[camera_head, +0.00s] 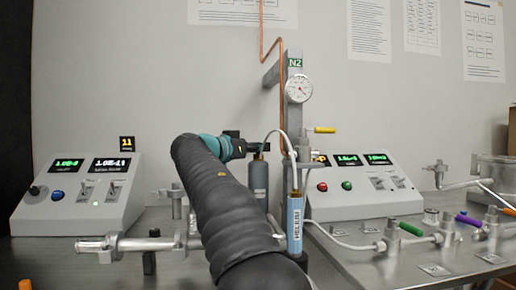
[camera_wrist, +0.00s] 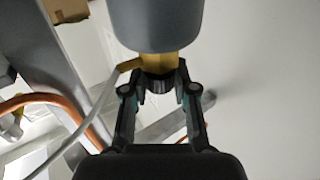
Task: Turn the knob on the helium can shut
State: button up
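A slim blue cylinder marked HELIUM (camera_head: 295,222) stands upright right of my arm in the head view. A grey can (camera_head: 259,178) stands behind my arm, left of it. The wrist view shows a grey can (camera_wrist: 168,22) close up, with a brass-yellow valve piece (camera_wrist: 157,62) at its neck and a side outlet with a pale hose. My gripper (camera_head: 258,147) is at the top of the grey can.
A pressure gauge (camera_head: 299,88) on a grey post and a copper pipe (camera_head: 272,42) stand close behind. Control boxes are at the left (camera_head: 80,192) and right (camera_head: 360,186). Pipes with coloured valve handles (camera_head: 411,229) cover the right bench. A thin hose arches beside the gripper.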

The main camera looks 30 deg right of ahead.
jog(key=shift+f+t+b, duration=0.15)
jog(key=shift+t+b, duration=0.15)
jog(key=shift+b, duration=0.25)
grip_shut()
jog(key=shift+f+n+t+y+b, duration=0.1)
jog(key=shift+n+t+y+b, duration=0.3)
jog(key=shift+n+t+b, duration=0.45)
jog(key=shift+s+n+t+y+b, duration=0.1)
jog(key=shift+n+t+y+b, duration=0.5)
jog(key=shift+b, duration=0.5)
jog(key=shift+r+n+t+y+b, duration=0.15)
jog(key=shift+n+t+y+b, duration=0.55)
jog(key=shift+t, duration=0.35)
jog(key=shift+r+n+t+y+b, duration=0.1)
jog(key=shift+n+t+y+b, duration=0.35)
jog(key=shift+n+t+y, duration=0.45)
jog(key=shift+r+t, duration=0.1)
jog(key=shift+t, duration=0.2)
jog(key=o, duration=1)
grip_release()
jog(key=v, duration=1.2)
